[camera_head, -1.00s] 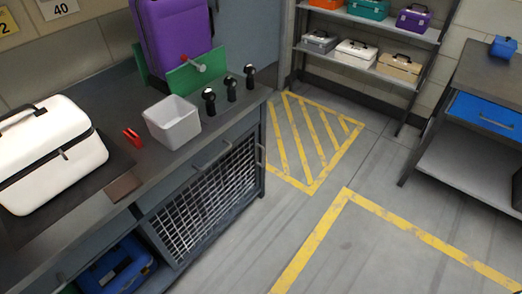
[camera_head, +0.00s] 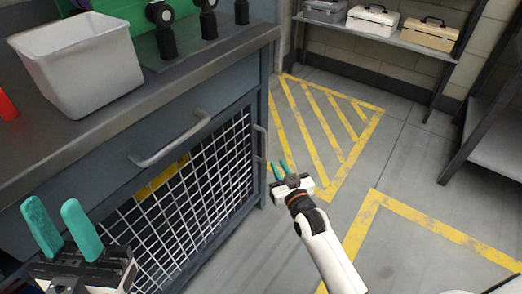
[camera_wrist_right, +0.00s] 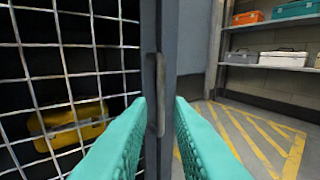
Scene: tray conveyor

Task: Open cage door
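The cage door (camera_head: 195,190) is a wire-mesh panel in a dark frame below the counter, and it is shut. Its upright bar handle (camera_head: 259,145) is on the right edge of the frame; it also shows in the right wrist view (camera_wrist_right: 160,85). My right gripper (camera_head: 279,168) is open close to the handle. In the right wrist view its teal fingers (camera_wrist_right: 160,108) are on either side of the handle's lower part; contact cannot be told. My left gripper (camera_head: 57,208) is open and empty in front of the counter at the lower left.
A drawer with a bar handle (camera_head: 170,140) is above the mesh. A grey bin (camera_head: 82,65) and black knobs stand on the counter. A yellow case (camera_wrist_right: 72,125) lies behind the mesh. The floor to the right is clear; a shelf (camera_head: 395,42) with toolboxes stands behind.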

